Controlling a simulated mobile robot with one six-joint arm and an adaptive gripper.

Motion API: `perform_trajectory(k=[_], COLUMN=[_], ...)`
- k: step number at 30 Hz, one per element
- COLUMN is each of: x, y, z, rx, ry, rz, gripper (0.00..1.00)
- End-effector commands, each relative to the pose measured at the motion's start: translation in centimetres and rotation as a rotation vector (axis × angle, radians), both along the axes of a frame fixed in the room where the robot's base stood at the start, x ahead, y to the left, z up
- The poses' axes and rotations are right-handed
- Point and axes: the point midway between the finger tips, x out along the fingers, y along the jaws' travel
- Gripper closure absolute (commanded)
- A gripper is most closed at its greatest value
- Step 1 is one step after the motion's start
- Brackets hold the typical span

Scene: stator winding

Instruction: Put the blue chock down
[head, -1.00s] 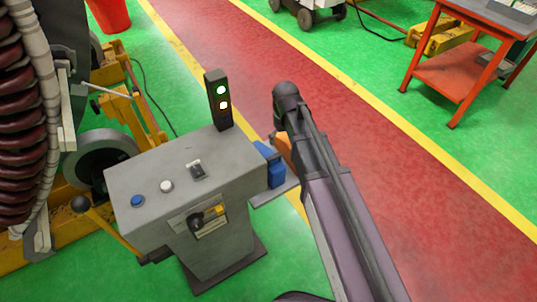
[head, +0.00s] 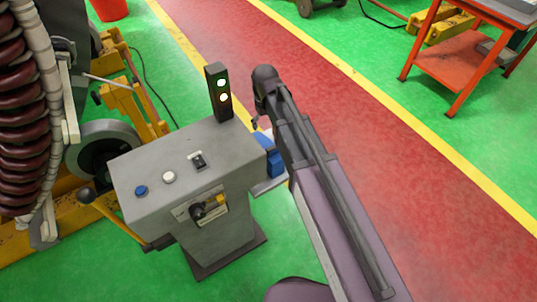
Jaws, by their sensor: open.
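The blue chock (head: 272,157) sits at the right side of the grey control console, over a small grey shelf (head: 268,186). It appears to rest on the shelf, but its lower edge is partly covered. My arm crosses in front of its right side. My gripper (head: 257,122) is mostly hidden behind the arm's dark end joint. Only a small dark part of it shows, just above the chock. It is open, and the chock looks apart from it, though contact is hard to judge.
The grey console (head: 200,160) has buttons, a switch and a lever, with a signal light (head: 218,92) at its back corner. A large coil machine (head: 22,110) stands at left. A red cart (head: 455,60) stands at upper right. The red walkway (head: 400,170) is clear.

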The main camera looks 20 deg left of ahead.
Motion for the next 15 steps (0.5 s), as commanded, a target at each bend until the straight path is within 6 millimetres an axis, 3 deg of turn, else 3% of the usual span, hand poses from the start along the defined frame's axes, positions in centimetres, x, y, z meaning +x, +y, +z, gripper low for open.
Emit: perform_trajectory(k=[15], x=[0.0], y=[0.1], z=[-4.3], rx=[0.0], ry=[0.0], rz=[0.001], gripper=[0.0])
